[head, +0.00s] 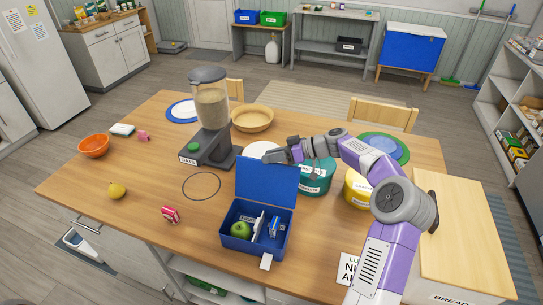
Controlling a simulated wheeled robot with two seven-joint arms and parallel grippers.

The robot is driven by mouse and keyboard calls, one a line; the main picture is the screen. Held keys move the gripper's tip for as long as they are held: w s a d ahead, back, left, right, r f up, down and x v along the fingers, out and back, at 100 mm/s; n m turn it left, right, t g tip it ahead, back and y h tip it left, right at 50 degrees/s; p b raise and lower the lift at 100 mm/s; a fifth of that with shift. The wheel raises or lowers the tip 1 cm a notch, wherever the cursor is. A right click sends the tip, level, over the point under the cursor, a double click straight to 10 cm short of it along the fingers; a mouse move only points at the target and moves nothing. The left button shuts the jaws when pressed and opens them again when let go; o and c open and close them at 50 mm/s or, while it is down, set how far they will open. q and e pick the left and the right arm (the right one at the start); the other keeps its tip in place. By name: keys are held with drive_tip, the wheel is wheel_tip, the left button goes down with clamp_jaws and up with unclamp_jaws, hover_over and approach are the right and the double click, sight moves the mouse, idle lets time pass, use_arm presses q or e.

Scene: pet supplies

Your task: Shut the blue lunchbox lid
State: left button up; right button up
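The blue lunchbox (239,242) stands near the front edge of the wooden table. Its lid (266,184) is raised, standing nearly upright at the back. Inside are a green apple (241,230) in the left part, a white upright item (258,224) in the middle and a small blue item (274,226) at the right. My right gripper (270,156) is above and behind the top edge of the lid, pointing left. Its fingers look close together, but the opening between them is too small to make out. My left gripper is out of the picture.
Green (318,177) and yellow (358,188) containers stand to the right, close to my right arm. The table's left front is mostly clear.

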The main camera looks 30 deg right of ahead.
drive_tip(key=shift+a, duration=0.15)
drive_tip(key=shift+c, duration=0.5)
clamp_jaws()
